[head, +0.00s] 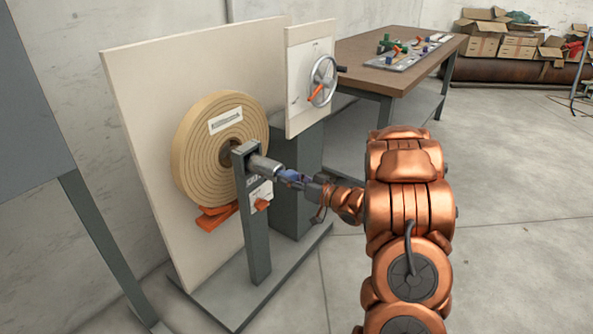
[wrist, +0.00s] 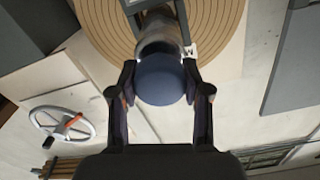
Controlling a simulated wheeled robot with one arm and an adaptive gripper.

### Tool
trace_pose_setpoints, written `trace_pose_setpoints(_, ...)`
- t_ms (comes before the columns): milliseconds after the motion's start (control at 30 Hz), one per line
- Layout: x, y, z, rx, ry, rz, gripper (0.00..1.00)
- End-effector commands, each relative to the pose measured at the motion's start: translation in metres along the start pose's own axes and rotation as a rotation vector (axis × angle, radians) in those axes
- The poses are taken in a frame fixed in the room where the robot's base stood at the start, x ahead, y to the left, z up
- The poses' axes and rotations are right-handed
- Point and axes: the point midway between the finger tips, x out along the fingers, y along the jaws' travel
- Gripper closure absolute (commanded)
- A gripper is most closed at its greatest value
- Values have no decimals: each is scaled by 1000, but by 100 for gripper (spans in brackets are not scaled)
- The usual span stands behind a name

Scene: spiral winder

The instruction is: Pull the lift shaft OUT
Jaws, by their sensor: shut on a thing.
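The lift shaft is a grey metal cylinder (head: 264,166) that passes through the top of a grey post (head: 256,222), in front of the large tan spiral roll (head: 200,130). A blue knob (head: 290,176) caps its near end. My gripper (head: 300,182) is shut on the blue knob. In the wrist view, the knob (wrist: 160,82) sits between the two fingers of my gripper (wrist: 160,90), with the shaft (wrist: 160,40) behind it. How far the shaft reaches into the roll is hidden.
An orange support (head: 216,217) is under the roll. A handwheel (head: 323,80) is on a white panel to the right. A brown workbench (head: 380,50) with small parts stands behind. Cardboard boxes (head: 500,40) are at the back right.

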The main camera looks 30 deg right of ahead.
Motion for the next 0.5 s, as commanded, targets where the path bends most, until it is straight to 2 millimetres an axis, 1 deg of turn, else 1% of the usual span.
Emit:
trace_pose_setpoints(267,-4,2,1,2,0,3,100)
trace_pose_setpoints(300,-4,2,1,3,-1,4,48)
trace_pose_setpoints(500,-2,1,1,2,-1,2,28)
